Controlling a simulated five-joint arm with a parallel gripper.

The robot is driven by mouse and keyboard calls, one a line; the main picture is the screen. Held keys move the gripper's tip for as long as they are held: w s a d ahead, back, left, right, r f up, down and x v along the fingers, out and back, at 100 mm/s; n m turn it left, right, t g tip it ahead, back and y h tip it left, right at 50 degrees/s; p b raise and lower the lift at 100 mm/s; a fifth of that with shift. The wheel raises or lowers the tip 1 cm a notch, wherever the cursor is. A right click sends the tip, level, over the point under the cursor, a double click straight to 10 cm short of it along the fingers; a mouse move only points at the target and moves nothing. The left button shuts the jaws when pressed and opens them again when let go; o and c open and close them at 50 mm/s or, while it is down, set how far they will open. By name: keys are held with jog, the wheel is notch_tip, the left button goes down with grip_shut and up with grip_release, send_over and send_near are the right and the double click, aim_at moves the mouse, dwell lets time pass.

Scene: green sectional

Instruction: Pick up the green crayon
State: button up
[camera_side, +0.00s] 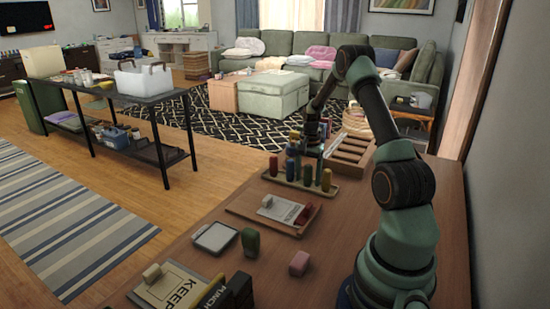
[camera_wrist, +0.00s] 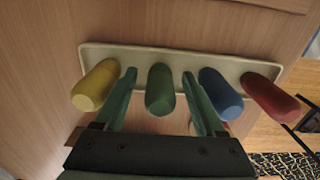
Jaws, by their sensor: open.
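The green crayon (camera_wrist: 160,90) stands in a pale holder (camera_wrist: 130,54), between a yellow crayon (camera_wrist: 96,86) and a blue crayon (camera_wrist: 221,93). A red crayon (camera_wrist: 270,97) stands beyond the blue one. My gripper (camera_wrist: 160,75) is open, with one finger on each side of the green crayon; the right finger is close to the blue crayon. A gap shows on both sides of the green one. In the side view the green crayon (camera_side: 307,176) stands in the holder (camera_side: 298,186), with my gripper (camera_side: 312,158) low over the row.
A compartmented wooden tray (camera_side: 350,150) lies behind the holder. A shallow tray (camera_side: 240,207) with a card and a red item lies in front. A green block (camera_side: 250,242), a pink block (camera_side: 299,263) and a white-grey dish (camera_side: 214,237) are nearer the camera.

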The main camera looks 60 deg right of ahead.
jog(key=shift+f, duration=0.2)
grip_shut()
jog(key=shift+r, duration=0.1)
